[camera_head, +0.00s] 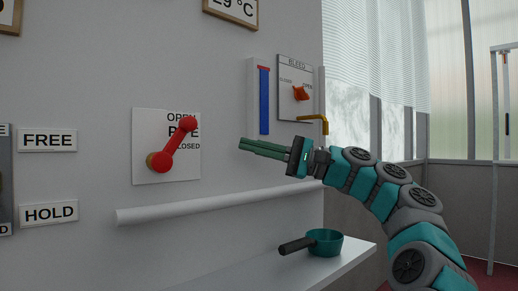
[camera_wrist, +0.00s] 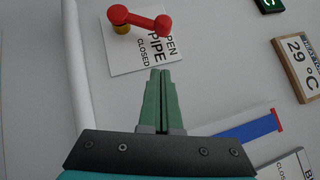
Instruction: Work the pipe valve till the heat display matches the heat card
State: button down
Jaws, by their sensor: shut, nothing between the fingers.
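The pipe valve is a red lever (camera_head: 174,145) on a brass hub, on a white plate (camera_head: 143,125) marked OPEN, PIPE and CLOSED. Its knob end points up and right, near OPEN. The lever also shows in the wrist view (camera_wrist: 140,20). A wood-framed card (camera_wrist: 299,65) reads 29 °C; its lower part shows in the head view (camera_head: 231,8). A dark green panel (camera_wrist: 268,4) is cut off at the wrist view's top; I cannot read it. My gripper (camera_head: 241,145) is shut and empty, right of the lever and apart from it; its fingertips (camera_wrist: 160,71) point toward the plate.
A blue column (camera_head: 264,101) with a red top mark stands beside the BLEED plate (camera_head: 294,72) with its orange handle. A white rail (camera_head: 220,203) runs below the valve. A teal pan (camera_head: 325,243) sits on a shelf. FREE (camera_head: 48,140) and HOLD (camera_head: 49,213) labels are at left.

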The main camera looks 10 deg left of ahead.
aim_at(196, 126)
jog(key=s+a+r+b, duration=0.1)
jog(key=s+a+r, duration=0.1)
jog(key=a, duration=0.6)
jog(key=shift+s+r, duration=0.4)
jog(key=shift+s, duration=0.2)
jog(key=s+a+r+n+p, duration=0.1)
jog(key=p, duration=0.2)
jog(key=shift+h, duration=0.3)
